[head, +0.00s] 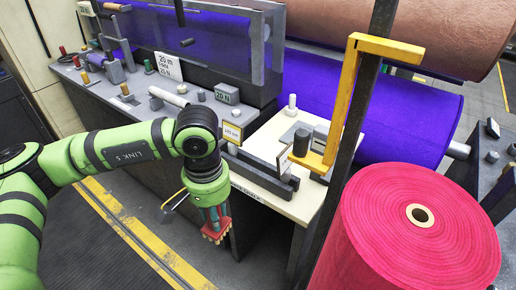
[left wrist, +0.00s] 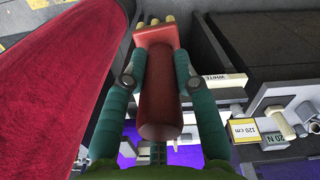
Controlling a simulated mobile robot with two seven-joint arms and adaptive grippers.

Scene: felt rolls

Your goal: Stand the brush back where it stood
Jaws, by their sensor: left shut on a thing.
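The brush (head: 216,232) has a red handle and a wider red head. In the left wrist view the brush (left wrist: 163,95) shows yellowish tufts at its far end. My left gripper (head: 211,213) is shut on the brush and holds it in the air in front of the bench, head down. In the left wrist view the teal fingers of the gripper (left wrist: 160,68) lie on both sides of the handle. The fingers hide part of the brush in the head view. My right gripper is not in view.
A white worktop (head: 262,200) with dark fixtures is just right of the gripper. A dark grey bench (head: 140,112) with tools and signs runs left. A crimson felt roll (head: 375,240) stands front right beside a dark post with a yellow bracket (head: 348,90). Purple rolls lie behind.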

